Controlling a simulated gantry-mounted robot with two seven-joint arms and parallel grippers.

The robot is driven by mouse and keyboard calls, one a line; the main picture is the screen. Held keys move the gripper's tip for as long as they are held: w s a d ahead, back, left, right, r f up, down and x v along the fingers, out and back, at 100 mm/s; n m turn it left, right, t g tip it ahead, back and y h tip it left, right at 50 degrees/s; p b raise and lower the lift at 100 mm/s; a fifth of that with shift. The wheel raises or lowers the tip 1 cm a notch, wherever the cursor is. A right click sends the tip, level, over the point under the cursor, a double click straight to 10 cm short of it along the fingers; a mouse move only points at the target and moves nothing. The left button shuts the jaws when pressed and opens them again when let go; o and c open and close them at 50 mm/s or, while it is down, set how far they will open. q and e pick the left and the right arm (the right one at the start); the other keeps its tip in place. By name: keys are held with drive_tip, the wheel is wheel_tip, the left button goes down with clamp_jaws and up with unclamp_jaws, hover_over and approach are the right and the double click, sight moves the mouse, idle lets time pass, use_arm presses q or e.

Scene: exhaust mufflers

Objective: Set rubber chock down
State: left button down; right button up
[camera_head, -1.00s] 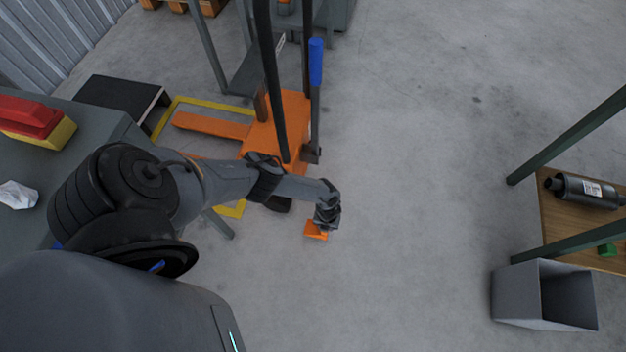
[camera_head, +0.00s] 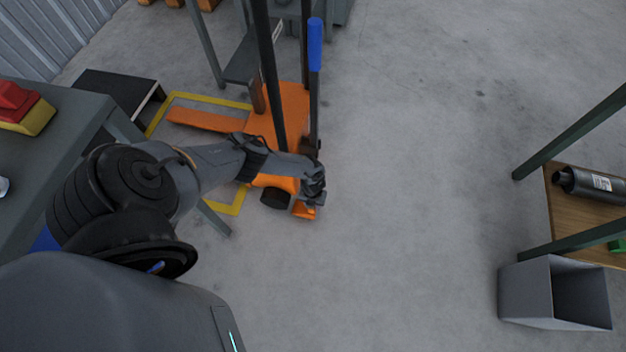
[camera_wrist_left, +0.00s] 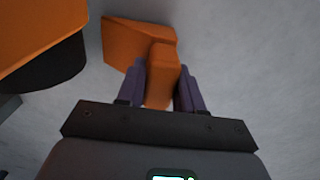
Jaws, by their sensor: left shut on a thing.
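The orange rubber chock (camera_head: 304,211) is low by the floor, at the near end of the orange stacker truck (camera_head: 281,111) and beside its dark wheel (camera_head: 274,197). In the left wrist view the chock (camera_wrist_left: 137,42) has a wedge-shaped body and a narrower part between the fingers. My left gripper (camera_head: 315,196) reaches down over it. In the wrist view the two purple fingers of my left gripper (camera_wrist_left: 161,88) are shut on the narrower part. I cannot tell whether the chock touches the floor or the wheel. My right gripper is not in view.
The truck's upright handle with a blue grip (camera_head: 315,45) rises behind the chock. A yellow floor outline (camera_head: 232,207) surrounds the truck's forks. Clear concrete lies to the right, up to a grey bin (camera_head: 528,292) and a wooden shelf (camera_head: 570,218) holding a muffler (camera_head: 594,185).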

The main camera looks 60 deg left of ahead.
use_arm(q)
drive_tip(key=shift+d+f, duration=0.1)
drive_tip(key=shift+f, duration=0.3)
drive_tip(key=shift+d+r, duration=0.1)
drive_tip(key=shift+d, duration=0.05)
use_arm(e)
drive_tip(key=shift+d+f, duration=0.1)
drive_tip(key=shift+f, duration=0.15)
use_arm(q)
drive_tip(key=shift+w, duration=0.1)
drive_tip(key=c, duration=1.1)
unclamp_jaws()
drive_tip(key=shift+a, duration=0.2)
drive_tip(key=o, duration=0.4)
drive_tip(key=shift+d+f, duration=0.1)
drive_tip(key=shift+f, duration=0.1)
drive_tip(key=shift+r, duration=0.15)
